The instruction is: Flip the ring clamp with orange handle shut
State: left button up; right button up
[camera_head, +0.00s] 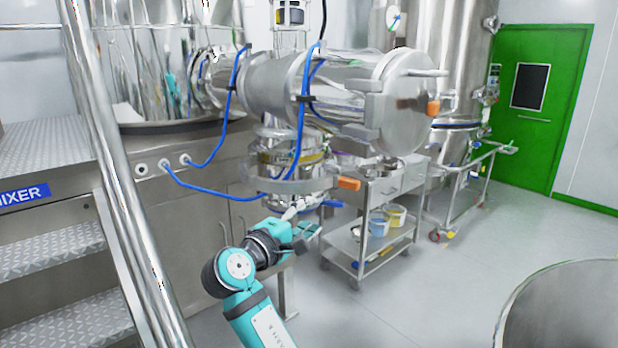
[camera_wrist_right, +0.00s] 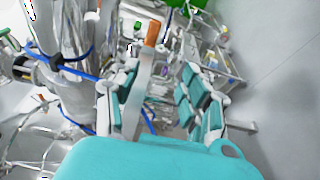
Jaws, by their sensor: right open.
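The ring clamp (camera_head: 270,184) is a grey metal band around the steel neck below the horizontal cylinder. Its orange handle (camera_head: 348,183) sticks out to the right at the end of its lever. My right gripper (camera_head: 303,222) is just below the clamp and handle. In the right wrist view, the orange handle (camera_wrist_right: 153,33) tops a grey lever (camera_wrist_right: 138,92) that shows in the gap between the fingers of my open right gripper (camera_wrist_right: 152,98). I cannot tell whether a finger touches the lever. The left gripper is not in view.
The horizontal steel cylinder (camera_head: 335,88) is above the clamp, with another orange handle (camera_head: 433,108) at its end. A blue hose (camera_head: 215,192) runs left of the neck. A steel cart (camera_head: 375,240) stands behind the gripper. Open floor (camera_head: 440,290) lies front right.

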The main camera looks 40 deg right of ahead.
jog(key=r, duration=0.1)
jog(key=p, duration=0.2)
send_near(347, 184)
jog(key=shift+m, duration=0.3)
jog(key=p+x, duration=0.2)
jog(key=x, duration=0.8)
jog(key=shift+w+d+f+p, duration=0.1)
jog(key=shift+w+d+p, duration=0.15)
jog(key=shift+d, duration=0.25)
jog(key=shift+s, duration=0.1)
jog(key=c, duration=0.9)
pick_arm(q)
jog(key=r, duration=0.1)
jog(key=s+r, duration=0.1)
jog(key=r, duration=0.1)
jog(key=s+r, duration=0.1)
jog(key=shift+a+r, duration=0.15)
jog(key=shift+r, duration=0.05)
pick_arm(e)
grip_shut()
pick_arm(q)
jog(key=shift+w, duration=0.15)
